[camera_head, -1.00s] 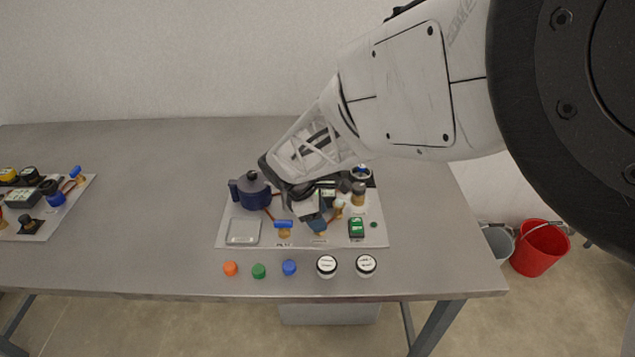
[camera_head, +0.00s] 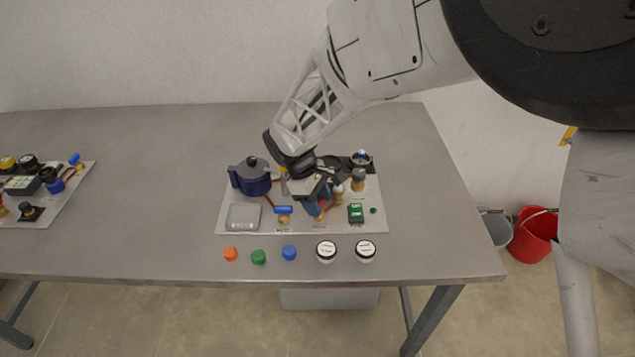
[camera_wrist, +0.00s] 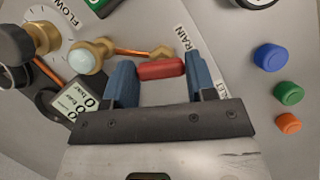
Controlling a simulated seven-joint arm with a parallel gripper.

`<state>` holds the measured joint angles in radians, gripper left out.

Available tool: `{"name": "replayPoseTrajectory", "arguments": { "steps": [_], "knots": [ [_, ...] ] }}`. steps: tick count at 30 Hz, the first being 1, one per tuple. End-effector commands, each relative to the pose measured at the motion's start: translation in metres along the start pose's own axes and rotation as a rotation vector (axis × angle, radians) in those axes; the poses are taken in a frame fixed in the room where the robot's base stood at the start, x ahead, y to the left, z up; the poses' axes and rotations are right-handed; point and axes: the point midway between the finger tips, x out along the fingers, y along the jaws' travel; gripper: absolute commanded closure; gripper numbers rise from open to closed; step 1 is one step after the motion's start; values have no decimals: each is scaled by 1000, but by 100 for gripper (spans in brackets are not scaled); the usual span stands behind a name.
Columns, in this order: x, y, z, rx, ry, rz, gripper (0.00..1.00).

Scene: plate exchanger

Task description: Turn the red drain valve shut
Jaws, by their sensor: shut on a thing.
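The red drain valve handle (camera_wrist: 160,69) sits between the two blue fingers of my gripper (camera_wrist: 158,78) in the wrist view, beside the "DRAIN" label. The fingers are shut on the handle's two ends. A brass fitting and copper pipe (camera_wrist: 132,52) lead away from it. In the head view my gripper (camera_head: 317,206) is low over the light panel (camera_head: 300,228), and its body hides most of the valve. A little red shows by the fingertips.
A blue-handled valve (camera_head: 284,210), a dark blue pot (camera_head: 250,177) and a grey tray (camera_head: 243,217) are left of my gripper. A green box (camera_head: 356,213) is to the right. Orange (camera_head: 231,254), green (camera_head: 259,257) and blue (camera_head: 289,252) caps and two white-topped jars (camera_head: 326,251) line the front.

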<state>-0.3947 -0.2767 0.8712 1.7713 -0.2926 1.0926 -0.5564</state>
Motion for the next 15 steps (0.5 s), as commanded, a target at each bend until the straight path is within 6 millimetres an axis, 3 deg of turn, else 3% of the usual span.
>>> {"name": "replayPoseTrajectory", "arguments": {
  "steps": [15],
  "knots": [
    [0, 2, 1, 453, 0, -188, 73]
  ]
}}
